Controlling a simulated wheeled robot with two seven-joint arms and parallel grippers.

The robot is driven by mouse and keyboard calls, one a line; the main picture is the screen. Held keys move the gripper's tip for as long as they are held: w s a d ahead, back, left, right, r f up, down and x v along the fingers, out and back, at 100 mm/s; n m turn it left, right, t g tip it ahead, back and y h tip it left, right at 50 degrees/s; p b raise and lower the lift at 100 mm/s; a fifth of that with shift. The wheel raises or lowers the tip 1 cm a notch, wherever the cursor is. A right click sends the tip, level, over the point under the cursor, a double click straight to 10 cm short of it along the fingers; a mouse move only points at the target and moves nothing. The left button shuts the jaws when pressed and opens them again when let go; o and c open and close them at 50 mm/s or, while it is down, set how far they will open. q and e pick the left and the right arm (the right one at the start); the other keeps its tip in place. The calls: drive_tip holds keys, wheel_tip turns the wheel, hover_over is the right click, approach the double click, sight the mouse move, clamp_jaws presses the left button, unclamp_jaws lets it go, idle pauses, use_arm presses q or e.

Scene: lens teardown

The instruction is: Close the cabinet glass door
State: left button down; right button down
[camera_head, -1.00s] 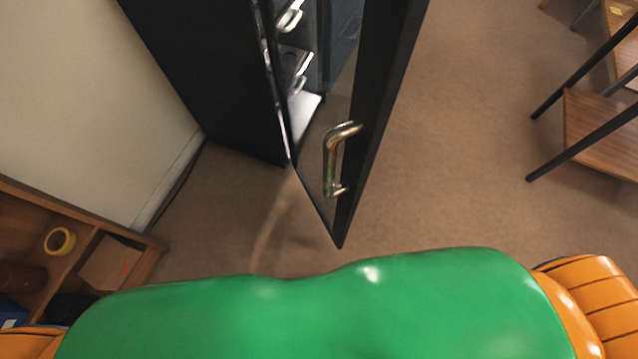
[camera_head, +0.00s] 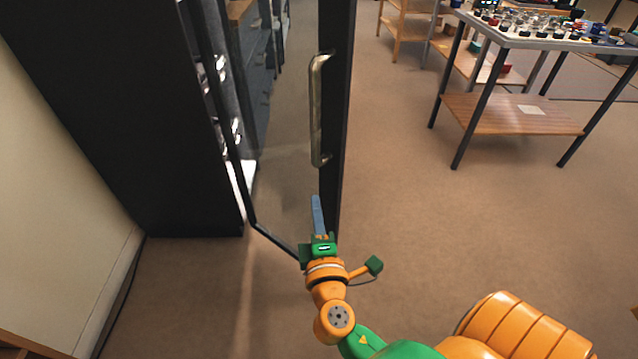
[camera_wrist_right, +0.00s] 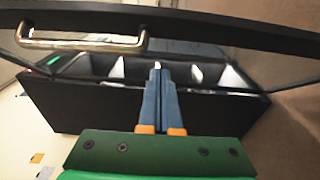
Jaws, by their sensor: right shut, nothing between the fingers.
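The black cabinet (camera_head: 90,110) stands at the left of the head view. Its glass door stands open, with a black frame (camera_head: 335,100) and a metal bar handle (camera_head: 317,110) on its outer edge. My right gripper (camera_head: 317,205) is below the handle, near the door's lower part; its fingers are shut and empty. In the right wrist view the fingers (camera_wrist_right: 160,80) point toward the cabinet (camera_wrist_right: 60,105), with the door frame (camera_wrist_right: 230,30) and handle (camera_wrist_right: 85,42) across the top. I cannot tell whether the fingers touch the door. My left gripper is out of view.
A wall (camera_head: 40,200) lies left of the cabinet. A table (camera_head: 520,38) with many small items and a wooden lower shelf (camera_head: 510,115) stands at the upper right. Brown carpet (camera_head: 400,190) is clear between the door and the table.

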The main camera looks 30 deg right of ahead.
sight(323, 174)
drive_tip(key=shift+w+d+p, duration=0.25)
drive_tip(key=shift+w+d, duration=1.45)
drive_tip(key=shift+w, duration=0.2)
drive_tip(key=shift+w+d+p, duration=0.2)
drive_tip(key=shift+w+d, duration=1.5)
drive_tip(key=shift+w, duration=0.2)
